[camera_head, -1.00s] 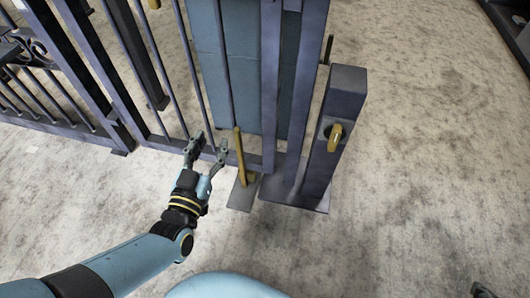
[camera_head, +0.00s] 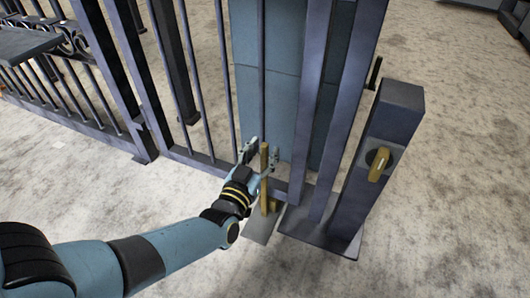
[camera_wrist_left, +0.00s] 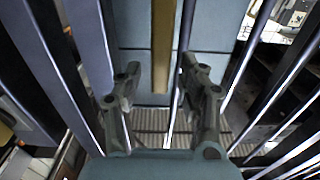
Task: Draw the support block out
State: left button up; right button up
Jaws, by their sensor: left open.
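A brass upright handle (camera_head: 264,190) stands at the foot of the gate, on a flat grey piece (camera_head: 261,229) on the floor that looks like the support block. How far this piece reaches under the gate is hidden. My left gripper (camera_head: 260,154) is open, with its fingers at either side of the handle's upper part in the head view. In the left wrist view the brass bar (camera_wrist_left: 163,45) shows beyond and between the open fingers (camera_wrist_left: 160,78). I cannot tell whether they touch it. My right gripper is not in view.
The dark barred gate (camera_head: 205,95) stands close to my left gripper, with a blue-grey panel (camera_head: 268,105) behind its bars. The floor (camera_head: 460,170) farther right is clear.

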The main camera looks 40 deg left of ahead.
pick_arm(q)
jog(key=shift+w+a, duration=0.15)
jog(key=shift+w, duration=0.45)
grip_shut()
